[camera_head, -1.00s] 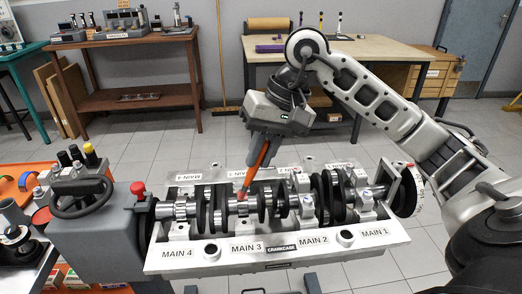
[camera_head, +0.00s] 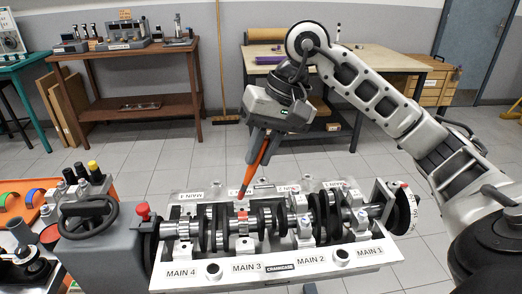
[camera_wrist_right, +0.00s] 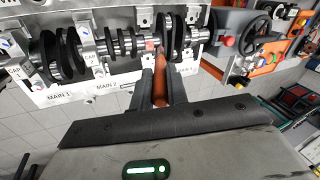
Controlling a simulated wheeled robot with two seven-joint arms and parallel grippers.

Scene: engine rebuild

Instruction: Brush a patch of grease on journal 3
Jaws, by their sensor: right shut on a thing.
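My right gripper (camera_head: 258,148) is shut on an orange brush (camera_head: 254,169) that points down and slightly left. The crankshaft (camera_head: 267,222) lies in the grey crankcase (camera_head: 215,283). The brush's red tip is just above the journal (camera_head: 243,228) behind the MAIN 3 label. A reddish patch (camera_head: 242,214) shows on top of that journal. In the right wrist view the brush (camera_wrist_right: 160,88) sits between the fingers, and the pinkish patch (camera_wrist_right: 151,43) shows beyond its tip. I cannot tell whether the tip touches. My left gripper is not in view.
A grey stand with a handwheel (camera_head: 88,217) and a red knob (camera_head: 142,210) is at the crankcase's left end. Bearing caps (camera_head: 304,228) rise along the shaft on the right.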

